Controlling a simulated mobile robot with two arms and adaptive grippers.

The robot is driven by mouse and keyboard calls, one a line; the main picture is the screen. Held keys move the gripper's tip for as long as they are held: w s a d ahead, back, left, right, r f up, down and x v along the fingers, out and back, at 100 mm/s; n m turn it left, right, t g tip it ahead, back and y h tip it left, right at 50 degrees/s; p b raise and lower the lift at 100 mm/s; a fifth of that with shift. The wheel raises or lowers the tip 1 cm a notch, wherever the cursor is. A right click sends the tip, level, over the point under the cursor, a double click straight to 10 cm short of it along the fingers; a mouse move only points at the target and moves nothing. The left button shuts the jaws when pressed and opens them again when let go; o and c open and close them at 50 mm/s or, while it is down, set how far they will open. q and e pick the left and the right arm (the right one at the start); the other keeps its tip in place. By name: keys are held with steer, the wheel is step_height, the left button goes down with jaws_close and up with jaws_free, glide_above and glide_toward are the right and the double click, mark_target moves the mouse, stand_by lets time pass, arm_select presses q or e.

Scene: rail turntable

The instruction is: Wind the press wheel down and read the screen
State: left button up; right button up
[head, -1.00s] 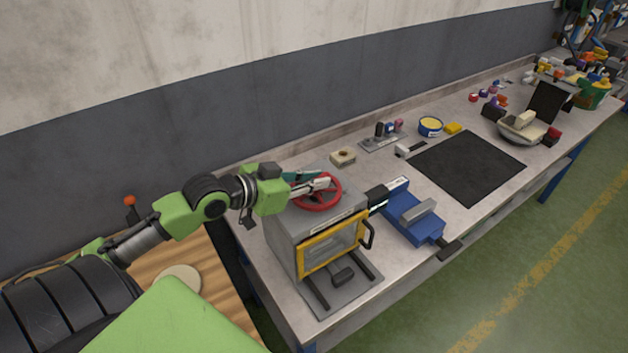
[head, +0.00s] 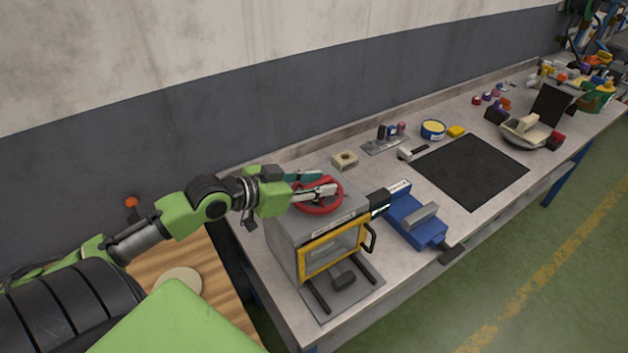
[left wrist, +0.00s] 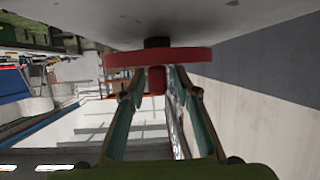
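The press (head: 285,238) is a grey box with a yellow-framed clear front door (head: 333,247), standing at the near left end of the bench. Its red wheel (head: 322,209) lies flat on top. My left gripper (head: 325,191) reaches over the wheel from the left. In the left wrist view the fingers are spread on either side of a red knob (left wrist: 157,80) under the wheel rim (left wrist: 180,57), with a gap showing; they look open. A small dark screen (head: 379,209) with a pale glow sits at the press's right side; its text is too small to read. My right gripper is out of view.
A blue vise (head: 415,222) stands close right of the press. A black mat (head: 470,170) lies beyond it. A beige block (head: 344,160) and a yellow-topped blue tin (head: 433,130) are toward the wall. The wall runs behind the bench.

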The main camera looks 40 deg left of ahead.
arm_select(q)
steer(key=v, duration=0.9)
steer(key=shift+s+a, duration=0.15)
steer(key=shift+s, duration=0.25)
steer(key=shift+v, duration=1.05)
steer(key=shift+r, duration=0.1)
